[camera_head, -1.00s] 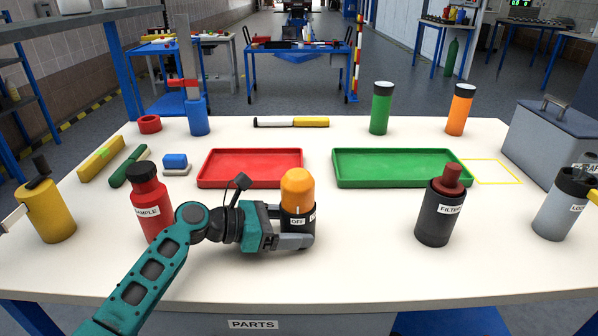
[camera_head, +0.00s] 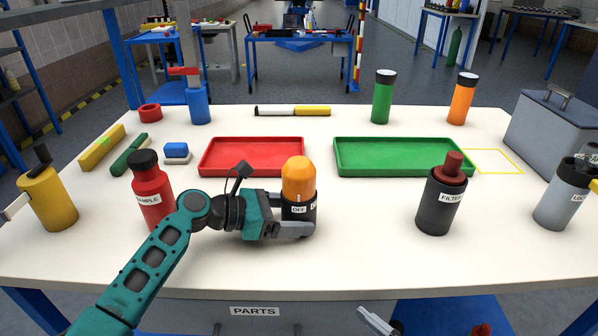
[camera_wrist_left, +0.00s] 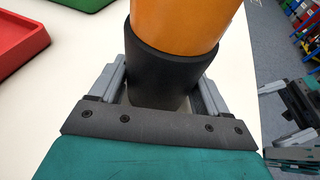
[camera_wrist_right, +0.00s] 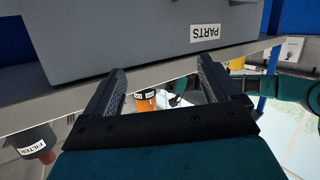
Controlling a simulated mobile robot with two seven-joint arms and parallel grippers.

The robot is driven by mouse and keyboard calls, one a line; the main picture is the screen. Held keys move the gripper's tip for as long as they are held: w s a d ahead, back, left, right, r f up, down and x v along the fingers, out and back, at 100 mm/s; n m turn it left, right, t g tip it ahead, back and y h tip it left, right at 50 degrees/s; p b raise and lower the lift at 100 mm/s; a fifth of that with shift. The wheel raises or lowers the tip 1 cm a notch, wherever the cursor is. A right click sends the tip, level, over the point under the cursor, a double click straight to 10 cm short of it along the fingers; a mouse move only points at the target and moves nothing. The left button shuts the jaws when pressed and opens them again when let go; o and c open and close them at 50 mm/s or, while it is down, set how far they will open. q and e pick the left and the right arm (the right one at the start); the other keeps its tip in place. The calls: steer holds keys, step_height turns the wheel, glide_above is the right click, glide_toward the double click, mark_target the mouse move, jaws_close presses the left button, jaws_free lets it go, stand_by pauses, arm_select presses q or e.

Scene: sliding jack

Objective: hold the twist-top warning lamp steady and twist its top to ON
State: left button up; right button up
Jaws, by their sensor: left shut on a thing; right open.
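The warning lamp (camera_head: 298,180) stands upright on the white table, with an orange top and a black base. A label on the base reads OFF; a second label beside it is partly cut off. My left gripper (camera_head: 300,226) is shut around the black base from the left, below the orange top. The left wrist view shows both fingers (camera_wrist_left: 165,90) against the base (camera_wrist_left: 165,75). My right gripper (camera_wrist_right: 162,68) is open and empty, low in front of the table. Part of it shows at the bottom of the head view (camera_head: 378,322). The lamp appears small beyond its fingers (camera_wrist_right: 146,100).
A red bottle (camera_head: 152,195) stands close to the left of my left gripper. A dark FILTER bottle (camera_head: 440,205) stands right of the lamp, with free table between. A red tray (camera_head: 250,172) and a green tray (camera_head: 400,172) lie behind. A PARTS drawer (camera_head: 275,312) is under the table edge.

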steer(key=w+a+r+n+g+y, duration=0.15)
steer(key=w+r+n+y, duration=0.35)
steer(key=r, duration=0.9)
steer(key=w+a+r+y, duration=0.25)
steer(key=w+r, duration=0.45)
steer(key=r, duration=0.7)
steer(key=w+a+r+n+y, duration=0.2)
steer(key=w+r+n+y, duration=0.3)
steer(key=r, duration=0.9)
steer(key=w+a+f+m+t+h, duration=0.2)
steer(key=w+m+t+h, duration=0.1)
steer(key=w+m+h, duration=0.55)
steer(key=m+g+h, duration=0.7)
steer(key=g+h, duration=0.3)
steer(key=h, duration=0.2)
glide_above(299, 175)
steer(key=s, duration=0.2)
step_height(299, 175, down, 13)
steer(key=shift+t, duration=0.25)
steer(key=x, duration=1.1)
steer(key=shift+w+d+f, duration=0.2)
steer(key=shift+w+d, duration=0.1)
steer(key=shift+w, duration=0.05)
